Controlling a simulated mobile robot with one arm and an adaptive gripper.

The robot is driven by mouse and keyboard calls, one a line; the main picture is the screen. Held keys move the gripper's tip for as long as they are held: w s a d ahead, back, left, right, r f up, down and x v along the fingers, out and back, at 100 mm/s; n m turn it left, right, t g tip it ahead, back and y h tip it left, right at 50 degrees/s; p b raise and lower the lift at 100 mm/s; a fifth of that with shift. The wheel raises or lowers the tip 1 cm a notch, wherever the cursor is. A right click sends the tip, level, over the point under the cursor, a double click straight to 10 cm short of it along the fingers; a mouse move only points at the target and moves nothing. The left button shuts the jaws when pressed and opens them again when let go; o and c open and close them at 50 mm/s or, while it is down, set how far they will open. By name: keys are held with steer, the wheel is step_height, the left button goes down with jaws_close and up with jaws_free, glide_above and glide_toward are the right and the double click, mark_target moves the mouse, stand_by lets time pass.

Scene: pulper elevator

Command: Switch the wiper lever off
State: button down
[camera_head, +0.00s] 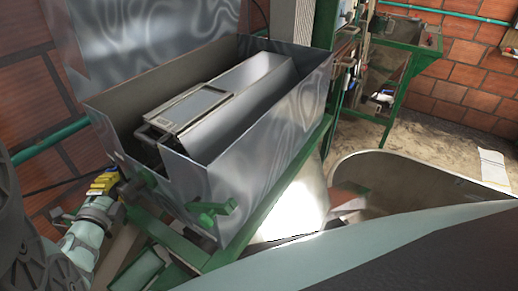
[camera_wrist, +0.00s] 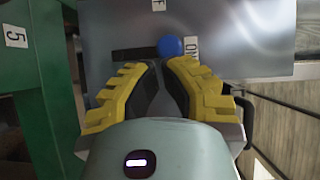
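The wiper lever shows in the wrist view as a dark bar (camera_wrist: 132,54) with a round blue knob (camera_wrist: 170,47) at its right end. The knob is right beside a white ON label (camera_wrist: 191,47). A second label (camera_wrist: 158,5), cut off at the top edge, shows only an F. My gripper (camera_wrist: 166,64) has yellow fingers with dark pads; the tips are a small gap apart, just below the knob. Whether they touch it I cannot tell. In the head view my gripper (camera_head: 106,182) is at the lower left, near the metal hopper; the lever cannot be made out there.
The open metal hopper (camera_head: 240,175) fills the middle of the head view, with green fittings (camera_head: 211,212) on its near side. A green post (camera_wrist: 45,90) marked 5 stands left in the wrist view. A large rounded tub (camera_head: 400,170) is at the right.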

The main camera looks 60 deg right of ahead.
steer(key=shift+w+r+p, duration=0.1)
steer(key=shift+r+p, duration=0.05)
steer(key=shift+p, duration=0.15)
steer(key=shift+w+r+p, duration=0.2)
steer(key=shift+w+p, duration=0.1)
steer(key=shift+p, duration=0.6)
steer(key=w+n+g+y+p, duration=0.1)
steer(key=n+p, duration=0.1)
steer(key=p, duration=0.1)
steer(key=w+n+g+y+p, duration=0.1)
steer(key=w+n+g+p, duration=0.1)
steer(key=n+p, duration=0.1)
steer(key=shift+w+a+g, duration=0.1)
steer(key=shift+w+g, duration=0.2)
steer(key=shift+w, duration=0.2)
steer(key=shift+a, duration=0.1)
stand_by(0.5)
